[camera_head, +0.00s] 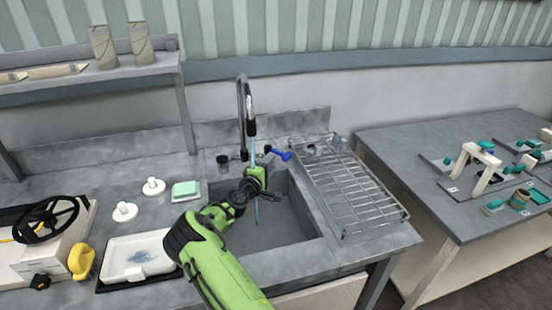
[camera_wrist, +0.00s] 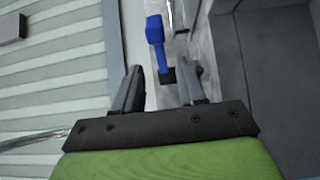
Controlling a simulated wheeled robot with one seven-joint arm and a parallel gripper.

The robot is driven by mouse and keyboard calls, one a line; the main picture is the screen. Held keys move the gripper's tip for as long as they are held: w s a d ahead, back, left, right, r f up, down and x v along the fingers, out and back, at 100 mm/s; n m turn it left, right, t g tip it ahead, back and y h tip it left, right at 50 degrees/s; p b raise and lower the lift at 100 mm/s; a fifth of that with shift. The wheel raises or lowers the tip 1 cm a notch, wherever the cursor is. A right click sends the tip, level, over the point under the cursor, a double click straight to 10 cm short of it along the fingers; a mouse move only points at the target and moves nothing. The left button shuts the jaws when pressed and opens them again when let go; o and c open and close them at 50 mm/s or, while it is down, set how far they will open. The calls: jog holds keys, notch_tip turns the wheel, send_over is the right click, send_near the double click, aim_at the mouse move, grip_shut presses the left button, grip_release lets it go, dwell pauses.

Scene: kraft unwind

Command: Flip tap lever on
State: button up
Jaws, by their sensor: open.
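The tap (camera_head: 245,103) has a dark, arched spout and stands behind the sink (camera_head: 285,228). Its blue lever (camera_head: 281,155) points to the right of the spout in the head view. In the wrist view the blue lever (camera_wrist: 155,35) lies just beyond the fingertips, with a dark block at its lower end between the finger lines. A thin pale-blue line, like a water stream, runs from the spout down into the sink. My gripper (camera_head: 266,162) is over the sink by the tap; in the wrist view my gripper (camera_wrist: 164,72) is open, with nothing held. Contact with the lever cannot be told.
A wire drying rack (camera_head: 350,187) stands right of the sink. A green sponge (camera_head: 185,188), white knobs and a white tray (camera_head: 137,258) lie on the left counter. A shelf (camera_head: 90,76) with rolls is at the upper left. A second table (camera_head: 425,165) is at the right.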

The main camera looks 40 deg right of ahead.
aim_at(278, 155)
jog(key=x, duration=0.5)
jog(key=shift+d, duration=0.1)
jog(key=shift+c, duration=0.3)
grip_shut()
